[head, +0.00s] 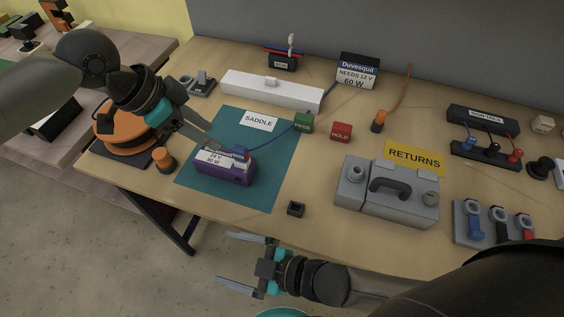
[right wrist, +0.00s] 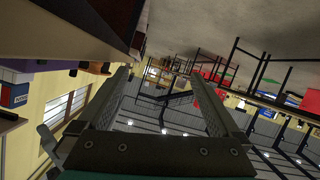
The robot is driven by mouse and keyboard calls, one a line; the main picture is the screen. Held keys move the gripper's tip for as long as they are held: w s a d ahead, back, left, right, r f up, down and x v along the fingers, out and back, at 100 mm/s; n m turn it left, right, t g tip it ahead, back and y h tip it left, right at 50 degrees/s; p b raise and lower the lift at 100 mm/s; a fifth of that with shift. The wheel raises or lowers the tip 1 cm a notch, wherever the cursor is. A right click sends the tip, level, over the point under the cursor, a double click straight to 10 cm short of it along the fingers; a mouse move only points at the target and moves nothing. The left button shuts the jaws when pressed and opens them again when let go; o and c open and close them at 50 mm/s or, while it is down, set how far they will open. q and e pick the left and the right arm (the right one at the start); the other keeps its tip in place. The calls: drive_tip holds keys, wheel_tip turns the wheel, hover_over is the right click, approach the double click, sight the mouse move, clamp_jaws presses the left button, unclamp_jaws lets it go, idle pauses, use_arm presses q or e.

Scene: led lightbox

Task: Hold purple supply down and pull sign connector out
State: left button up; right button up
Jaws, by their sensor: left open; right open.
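The purple supply (head: 226,171) sits on the teal mat (head: 262,184) in the head view, with a white label on its top. A blue connector (head: 241,151) is at its upper right end, and a blue cable runs from there toward the green block (head: 304,122). My left gripper (head: 212,143) is open, with its fingertips just above and behind the supply; whether they touch it is unclear. My right gripper (head: 243,261) is open and empty, off the table's front edge. It also shows open in the right wrist view (right wrist: 165,90).
A white bar (head: 272,90), the Duvesquil box (head: 357,72) and a SIGN block (head: 283,61) stand at the back. A red HOLD block (head: 341,132), a grey case (head: 352,199) and a small dark block (head: 296,209) are to the right. An orange round item (head: 125,138) is at the left.

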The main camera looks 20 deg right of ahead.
drive_tip(key=w+d+r+m+t, duration=0.35)
drive_tip(key=w+r+m, duration=0.45)
drive_tip(key=r+m, duration=0.5)
drive_tip(key=m+g+h, duration=0.2)
drive_tip(key=m, duration=1.9)
approach(225, 163)
drive_tip(key=d, duration=0.1)
drive_tip(key=d+f, duration=0.1)
drive_tip(key=d, duration=0.1)
drive_tip(key=shift+d, duration=0.15)
drive_tip(key=m, duration=0.1)
drive_tip(key=d+m+g, duration=0.1)
drive_tip(key=m, duration=0.1)
drive_tip(key=shift+d+r+y, duration=0.1)
drive_tip(key=shift+d+y, duration=0.05)
drive_tip(key=shift+y, duration=0.15)
drive_tip(key=shift+s+d+r+m+g+y, duration=0.1)
drive_tip(key=shift+d+r+m+g+y, duration=0.1)
drive_tip(key=shift+m+y, duration=0.25)
drive_tip(key=shift+s+d+r+m+g+y, duration=0.15)
drive_tip(key=shift+m+y, duration=0.1)
drive_tip(key=shift+m, duration=0.4)
drive_tip(key=x, duration=1.5)
drive_tip(key=shift+w+a, duration=0.15)
